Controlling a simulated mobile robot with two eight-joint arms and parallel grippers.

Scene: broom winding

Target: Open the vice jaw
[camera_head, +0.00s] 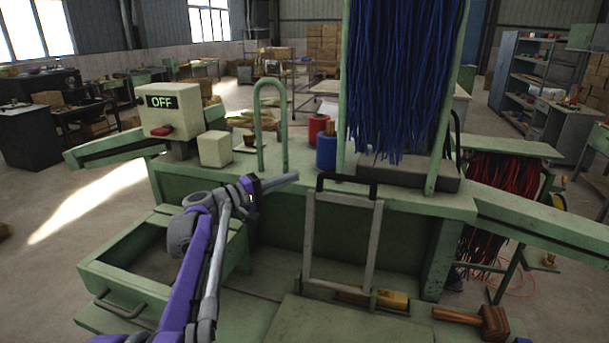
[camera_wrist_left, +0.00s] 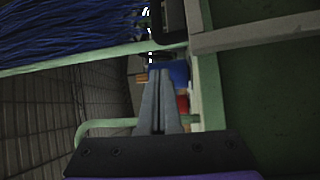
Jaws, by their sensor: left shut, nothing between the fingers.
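A pale grey upright frame (camera_head: 309,240) with a black grip (camera_head: 347,181) along its top stands at the front of the green machine; it looks like the vice's moving part, though I cannot be sure. Its grey bar (camera_wrist_left: 255,36) also shows in the left wrist view. My left gripper (camera_head: 296,178) is just left of the black grip, at about its height in the picture, pointing right. It is shut and empty; its fingers (camera_wrist_left: 158,85) are together in the left wrist view. I cannot tell whether it touches the frame. My right gripper is not in view.
Blue bristles (camera_head: 403,75) hang in a green frame behind the black grip. A green hoop (camera_head: 256,115), a blue spool (camera_head: 326,153) and a red spool (camera_head: 318,126) stand on the machine top. An open drawer (camera_head: 135,285) is at lower left, a wooden mallet (camera_head: 493,324) at lower right.

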